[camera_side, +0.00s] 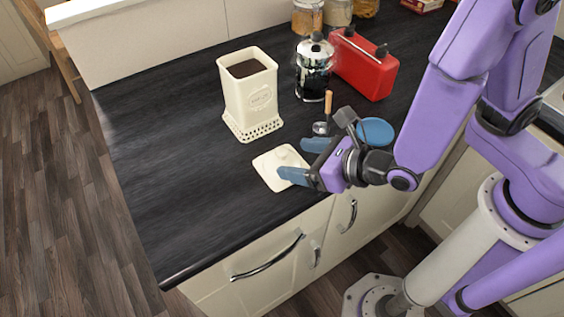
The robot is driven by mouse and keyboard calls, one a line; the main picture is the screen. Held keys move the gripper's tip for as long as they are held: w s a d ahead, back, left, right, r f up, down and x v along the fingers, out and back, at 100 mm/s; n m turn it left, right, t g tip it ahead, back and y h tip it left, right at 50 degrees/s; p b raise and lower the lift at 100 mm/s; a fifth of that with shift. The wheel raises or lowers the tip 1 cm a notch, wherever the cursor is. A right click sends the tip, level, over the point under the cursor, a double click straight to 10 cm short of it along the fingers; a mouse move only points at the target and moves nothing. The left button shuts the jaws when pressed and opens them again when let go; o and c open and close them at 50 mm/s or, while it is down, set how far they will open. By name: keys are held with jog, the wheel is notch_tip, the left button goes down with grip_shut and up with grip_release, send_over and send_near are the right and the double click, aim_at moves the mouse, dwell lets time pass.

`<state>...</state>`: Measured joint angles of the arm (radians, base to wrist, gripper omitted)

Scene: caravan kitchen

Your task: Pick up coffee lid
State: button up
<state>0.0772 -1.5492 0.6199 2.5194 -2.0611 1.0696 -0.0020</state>
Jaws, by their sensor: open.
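The coffee lid (269,172) is a cream square lid with a small knob on top. It lies on the dark counter, in front of the cream coffee canister (262,97). The canister stands upright without its lid, with dark coffee inside. My gripper (291,160) is open, with its blue fingers pointing left. One finger overlaps the lid's right front part in the picture, and the other is farther back, beyond the lid's right side. I cannot tell whether the near finger touches the lid. Nothing is held between the fingers.
A French press (313,72), a red box-shaped item (363,66) and several jars (308,16) stand behind. A spoon-like tool with a wooden handle (328,103) and a round blue object (377,130) are near my gripper. The counter's left part (150,160) is clear.

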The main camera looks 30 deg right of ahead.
aim_at(287, 157)
jog(key=shift+x, duration=2.65)
jog(key=shift+r, duration=0.2)
jog(key=c, duration=1.2)
jog(key=shift+d+f, duration=0.1)
jog(key=shift+c, duration=1)
